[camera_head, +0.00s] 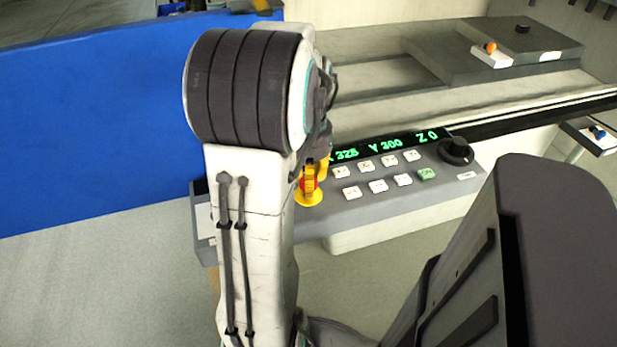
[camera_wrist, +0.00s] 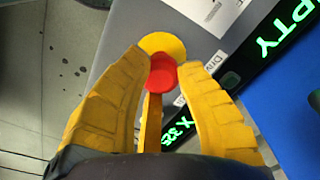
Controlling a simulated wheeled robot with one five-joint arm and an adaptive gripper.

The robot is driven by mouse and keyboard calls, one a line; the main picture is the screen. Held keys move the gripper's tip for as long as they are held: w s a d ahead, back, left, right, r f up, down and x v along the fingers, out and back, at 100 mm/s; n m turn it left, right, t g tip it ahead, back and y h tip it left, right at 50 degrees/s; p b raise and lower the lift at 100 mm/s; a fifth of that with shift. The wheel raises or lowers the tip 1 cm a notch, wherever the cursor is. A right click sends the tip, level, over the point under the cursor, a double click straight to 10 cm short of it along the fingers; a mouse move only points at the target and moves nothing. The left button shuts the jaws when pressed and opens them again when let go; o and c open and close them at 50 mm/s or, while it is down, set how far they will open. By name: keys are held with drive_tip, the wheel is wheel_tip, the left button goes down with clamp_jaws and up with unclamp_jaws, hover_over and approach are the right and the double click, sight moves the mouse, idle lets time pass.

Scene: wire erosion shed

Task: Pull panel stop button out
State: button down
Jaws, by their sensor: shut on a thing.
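The panel stop button (camera_wrist: 162,73) is a red mushroom head over a yellow round base, set in the grey control panel. In the wrist view it lies between the tips of my yellow fingers. My gripper (camera_wrist: 163,80) is shut on the red head, with a finger on each side of it. My gripper (camera_head: 316,170) is partly hidden there behind my wrist.
The panel (camera_head: 440,190) carries several white keys, a green key (camera_head: 426,174), a black knob (camera_head: 456,151) and a green-lit display (camera_head: 385,145). A blue partition (camera_head: 90,120) stands at the left. A machine bed (camera_head: 370,85) lies behind the panel.

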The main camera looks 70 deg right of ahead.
drive_tip(key=c, duration=0.7)
unclamp_jaws()
drive_tip(key=shift+c, duration=0.2)
drive_tip(key=shift+r, duration=0.1)
wheel_tip(320, 180, up, 12)
idle(0.6)
